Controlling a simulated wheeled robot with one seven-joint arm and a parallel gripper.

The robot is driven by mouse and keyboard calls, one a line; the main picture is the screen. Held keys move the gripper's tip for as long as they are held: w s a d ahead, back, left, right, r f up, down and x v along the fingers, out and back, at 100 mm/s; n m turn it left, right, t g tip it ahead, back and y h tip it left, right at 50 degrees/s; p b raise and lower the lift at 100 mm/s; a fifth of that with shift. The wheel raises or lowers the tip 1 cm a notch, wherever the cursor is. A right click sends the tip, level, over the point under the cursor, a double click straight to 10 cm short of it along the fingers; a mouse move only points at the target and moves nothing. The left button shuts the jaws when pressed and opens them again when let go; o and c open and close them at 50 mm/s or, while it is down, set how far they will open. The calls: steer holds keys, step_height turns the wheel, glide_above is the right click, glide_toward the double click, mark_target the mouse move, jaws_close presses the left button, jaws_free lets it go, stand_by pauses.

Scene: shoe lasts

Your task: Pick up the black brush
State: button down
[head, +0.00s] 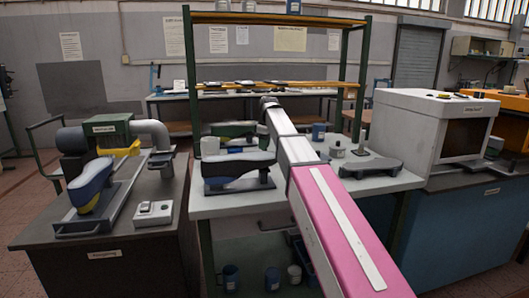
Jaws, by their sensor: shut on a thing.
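My arm reaches from the lower right up over the middle bench. My gripper (268,102) is at its far end, small and dark, in front of the back shelf rack. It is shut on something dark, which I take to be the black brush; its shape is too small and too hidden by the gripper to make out. I cannot make out a black brush for certain anywhere else in view.
The middle bench (290,200) holds a dark shoe last on a stand (238,170), white cups and a dark grey stand (370,167). A white cabinet (400,115) stands right. A left bench carries a blue last (90,187). Low shelves (290,84) hold flat dark items.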

steer(key=shift+r, duration=0.5)
steer(key=s+a+r, duration=0.2)
steer(key=a+r, duration=0.8)
steer(key=a, duration=0.1)
steer(key=shift+s+a, duration=0.15)
steer(key=shift+s, duration=0.15)
